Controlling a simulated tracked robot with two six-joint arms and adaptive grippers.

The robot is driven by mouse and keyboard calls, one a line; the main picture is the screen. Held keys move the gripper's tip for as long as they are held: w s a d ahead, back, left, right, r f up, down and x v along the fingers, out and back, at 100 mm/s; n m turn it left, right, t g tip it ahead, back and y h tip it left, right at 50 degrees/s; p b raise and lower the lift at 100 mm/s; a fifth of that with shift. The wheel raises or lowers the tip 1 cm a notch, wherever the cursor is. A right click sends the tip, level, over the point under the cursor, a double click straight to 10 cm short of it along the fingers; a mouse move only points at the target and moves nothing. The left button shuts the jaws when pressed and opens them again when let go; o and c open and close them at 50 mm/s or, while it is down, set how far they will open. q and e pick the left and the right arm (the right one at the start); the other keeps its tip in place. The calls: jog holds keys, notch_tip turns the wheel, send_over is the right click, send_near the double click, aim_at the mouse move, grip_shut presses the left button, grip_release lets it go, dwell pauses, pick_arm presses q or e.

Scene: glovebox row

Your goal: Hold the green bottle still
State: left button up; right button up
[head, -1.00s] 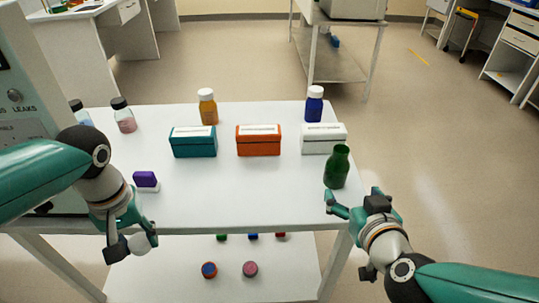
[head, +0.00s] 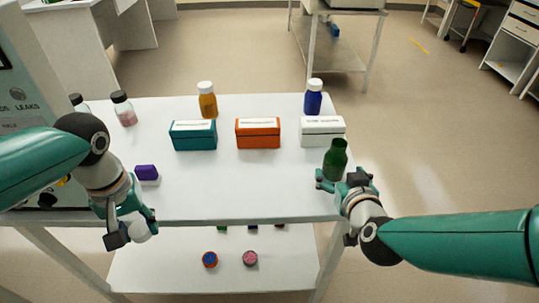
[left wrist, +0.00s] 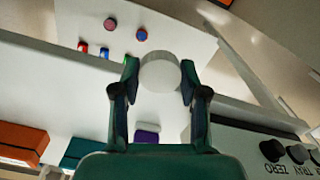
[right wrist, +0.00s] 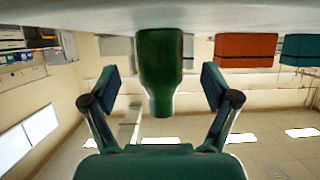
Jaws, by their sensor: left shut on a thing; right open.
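The green bottle (head: 336,160) stands upright and uncapped near the right front of the white table. My right gripper (head: 343,184) is open at the bottle's near side. In the right wrist view the green bottle (right wrist: 160,70) appears upside down between the two spread fingers (right wrist: 160,90), with a gap on each side. My left gripper (head: 132,232) is shut on a round white cap, held off the table's front edge at the left. The white cap (left wrist: 160,72) sits between both fingertips in the left wrist view.
A teal box (head: 194,135), an orange box (head: 258,134) and a white box (head: 322,131) stand in a row behind the bottle. Amber (head: 207,100) and blue (head: 313,97) bottles stand farther back. A purple and white block (head: 147,174) lies at left. The front middle is clear.

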aim_at(337, 168)
jog(key=shift+w, duration=0.1)
pick_arm(q)
jog(key=shift+f, duration=0.1)
pick_arm(e)
jog(key=x, duration=0.5)
jog(key=shift+f, duration=0.25)
jog(key=c, duration=1.3)
jog(key=shift+r, duration=0.1)
jog(key=shift+c, duration=0.2)
